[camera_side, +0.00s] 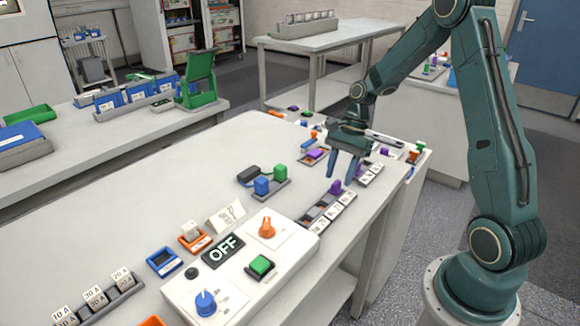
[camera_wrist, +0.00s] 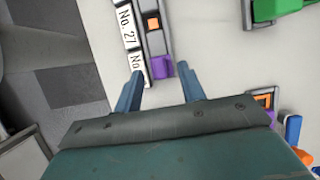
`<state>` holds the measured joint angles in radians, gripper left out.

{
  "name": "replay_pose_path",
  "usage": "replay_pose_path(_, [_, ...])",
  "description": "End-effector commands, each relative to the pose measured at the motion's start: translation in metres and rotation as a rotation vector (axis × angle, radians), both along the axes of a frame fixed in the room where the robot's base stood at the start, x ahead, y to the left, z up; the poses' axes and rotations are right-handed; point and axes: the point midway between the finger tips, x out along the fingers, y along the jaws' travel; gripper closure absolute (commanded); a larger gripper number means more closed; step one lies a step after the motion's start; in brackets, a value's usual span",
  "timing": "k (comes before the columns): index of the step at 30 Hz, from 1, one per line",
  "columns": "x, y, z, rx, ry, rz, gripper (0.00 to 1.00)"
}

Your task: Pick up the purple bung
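A small purple bung (camera_side: 336,187) stands at the far end of a dark rack (camera_side: 311,213) in the side view. In the wrist view the purple bung (camera_wrist: 161,67) shows ahead of my gripper, between the lines of its two fingers. My gripper (camera_side: 344,178) is open and empty, with its blue fingers pointing down close above the bung. In the wrist view the fingertips (camera_wrist: 159,70) are spread to either side of it. I cannot tell the exact height gap.
White numbered labels (camera_wrist: 126,27) run beside the rack. Another purple piece (camera_side: 384,152) and a purple block in a tray (camera_side: 317,153) are nearby. A box with an OFF sign (camera_side: 223,251) and knobs stands in front.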

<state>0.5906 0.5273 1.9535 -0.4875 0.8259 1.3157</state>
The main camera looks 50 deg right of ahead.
Motion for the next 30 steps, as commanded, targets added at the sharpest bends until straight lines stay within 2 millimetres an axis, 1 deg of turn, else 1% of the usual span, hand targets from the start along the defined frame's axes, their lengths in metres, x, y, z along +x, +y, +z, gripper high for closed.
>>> replay_pose_path(1, [0.0, 0.003, -0.006, 0.002, 0.002, 0.002, 0.6])
replay_pose_path(3, [0.0, 0.006, -0.012, 0.002, 0.002, 0.002, 0.6])
replay_pose_path(6, [0.0, 0.007, -0.017, 0.001, 0.001, 0.0, 0.6])
replay_pose_path(22, [0.0, 0.008, -0.018, 0.0, 0.0, 0.0, 0.6])
replay_pose_path(28, [0.0, 0.007, -0.018, 0.0, 0.0, 0.0, 0.99])
replay_pose_path(30, [0.0, 0.007, -0.018, 0.0, 0.0, 0.0, 1.0])
